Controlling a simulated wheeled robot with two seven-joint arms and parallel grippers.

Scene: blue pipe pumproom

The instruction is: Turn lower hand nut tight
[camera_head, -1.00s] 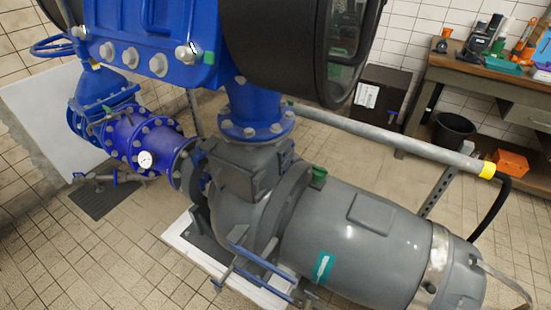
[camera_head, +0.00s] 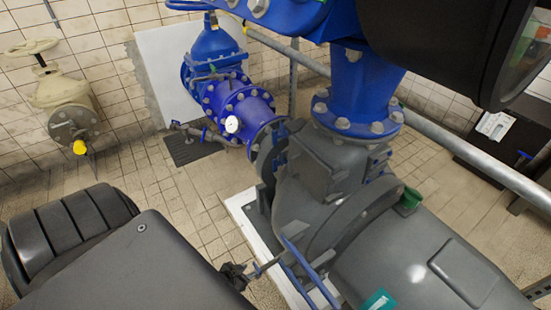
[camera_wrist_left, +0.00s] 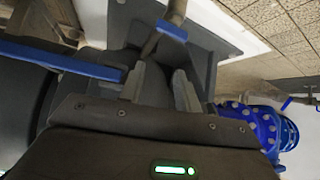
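The grey pump (camera_head: 335,200) stands right of centre in the head view. Blue bars (camera_head: 312,275) and a thin metal rod (camera_head: 268,266) show low on its near side; which part is the lower hand nut I cannot tell for sure. My left gripper (camera_head: 236,276) is a small dark shape at the rod's near end. In the left wrist view its two fingers (camera_wrist_left: 160,88) are apart, with a gap between them. A metal rod (camera_wrist_left: 176,12) with a blue piece (camera_wrist_left: 172,30) lies just beyond the fingertips; contact is unclear. My right gripper is out of view.
Blue piping (camera_head: 362,85) and a black round housing (camera_head: 440,45) rise above the pump. A long grey rail (camera_head: 470,155) runs behind it. A beige valve (camera_head: 65,95) is on the left wall. Tiled floor (camera_head: 180,205) is open left of the pump.

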